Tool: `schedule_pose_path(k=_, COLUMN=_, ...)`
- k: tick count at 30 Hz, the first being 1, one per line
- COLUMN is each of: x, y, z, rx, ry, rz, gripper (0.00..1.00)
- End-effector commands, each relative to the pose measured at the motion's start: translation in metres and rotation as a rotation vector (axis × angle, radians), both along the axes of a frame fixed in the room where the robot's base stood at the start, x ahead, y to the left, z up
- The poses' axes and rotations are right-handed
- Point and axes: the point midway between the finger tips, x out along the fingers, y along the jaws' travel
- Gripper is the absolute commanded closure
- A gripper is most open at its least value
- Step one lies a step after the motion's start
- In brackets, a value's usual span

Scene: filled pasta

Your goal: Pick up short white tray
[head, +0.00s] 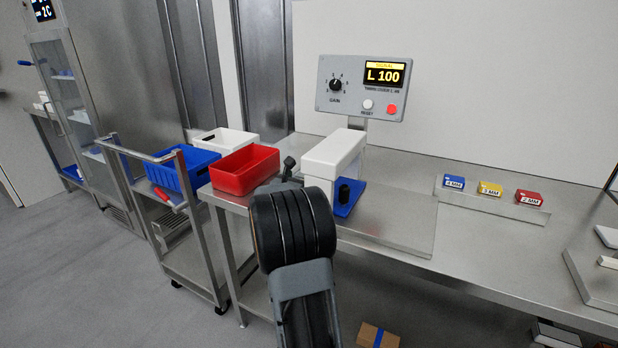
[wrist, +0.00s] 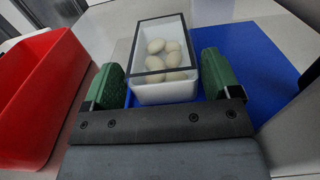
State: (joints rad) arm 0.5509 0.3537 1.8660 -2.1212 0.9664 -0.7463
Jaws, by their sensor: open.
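A short white tray (wrist: 165,94) with a clear, dark-rimmed top sits on a blue plate (wrist: 250,62) in the wrist view. Several pale, rounded pieces of filled pasta (wrist: 165,54) show inside it. My gripper (wrist: 161,66) is open, with one green finger at the left of the tray and one at the right. A narrow gap shows on each side, and I cannot see contact. In the head view my arm hides the tray and the fingers; the blue plate (head: 347,199) shows in part under a white machine (head: 333,160).
A red bin (head: 245,172) stands at the bench's left end, close left of my gripper in the wrist view (wrist: 35,95). Blue (head: 183,172) and white (head: 222,140) bins are beyond it. A control panel (head: 362,88) stands behind. Small labelled blocks (head: 490,188) sit to the right.

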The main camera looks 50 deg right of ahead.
Motion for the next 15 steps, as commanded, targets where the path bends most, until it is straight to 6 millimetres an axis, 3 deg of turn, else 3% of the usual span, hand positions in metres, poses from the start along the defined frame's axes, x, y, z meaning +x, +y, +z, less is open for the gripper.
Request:
schedule_pose_path(k=6, x=0.0001, y=-0.0003, z=0.0002, rx=0.000, ry=0.000, rz=0.000, gripper=0.18)
schedule_pose_path(k=15, x=0.0000, y=-0.0001, z=0.0001, rx=0.000, ry=0.000, rz=0.000, gripper=0.47)
